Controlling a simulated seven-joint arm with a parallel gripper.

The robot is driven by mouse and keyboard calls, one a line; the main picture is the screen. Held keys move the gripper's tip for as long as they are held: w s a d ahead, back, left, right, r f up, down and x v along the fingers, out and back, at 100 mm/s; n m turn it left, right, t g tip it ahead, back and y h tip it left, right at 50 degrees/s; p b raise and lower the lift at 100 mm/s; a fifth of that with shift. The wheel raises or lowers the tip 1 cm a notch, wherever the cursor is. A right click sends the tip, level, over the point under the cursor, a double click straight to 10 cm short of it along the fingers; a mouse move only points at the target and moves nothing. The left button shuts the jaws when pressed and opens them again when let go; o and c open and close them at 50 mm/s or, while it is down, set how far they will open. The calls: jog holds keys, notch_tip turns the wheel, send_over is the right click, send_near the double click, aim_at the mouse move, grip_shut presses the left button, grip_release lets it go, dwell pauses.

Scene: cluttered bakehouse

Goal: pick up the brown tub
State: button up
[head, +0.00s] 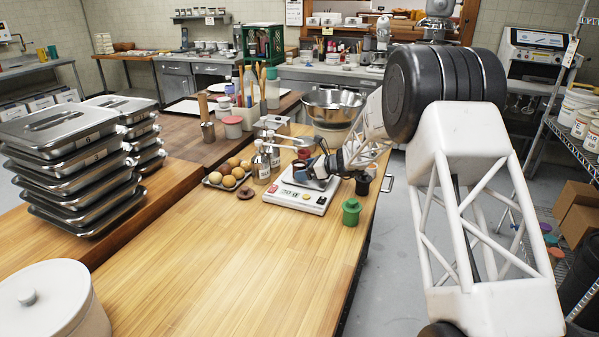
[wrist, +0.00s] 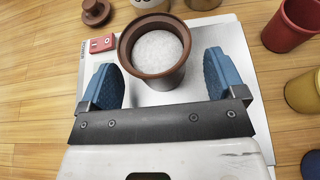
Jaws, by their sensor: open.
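The brown tub (wrist: 150,73) stands upright on the scale (head: 293,199), filled with something white. In the wrist view it sits between the two blue finger pads of my gripper (wrist: 160,80), slightly beyond the middle of the pads. A gap shows on each side, so the open gripper is around it without visibly gripping. In the head view my gripper (head: 320,170) is low over the scale, and the tub is small and partly hidden by the fingers.
A red tub (wrist: 292,27) and a yellow tub (wrist: 304,92) stand right of the scale in the wrist view. A green pot (head: 351,212) is at the scale's front right. Bottles (head: 261,164) and a tray of rolls stand left. The front tabletop (head: 230,270) is clear.

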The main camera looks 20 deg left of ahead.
aim_at(303, 162)
jog(key=shift+a+f, duration=0.2)
jog(key=shift+a, duration=0.25)
jog(key=c, duration=1.1)
jog(key=shift+r, duration=0.15)
jog(key=shift+r, duration=1.5)
jog(key=shift+s+r, duration=0.15)
jog(key=shift+s, duration=0.15)
jog(key=s, duration=1.7)
jog(key=shift+s, duration=0.2)
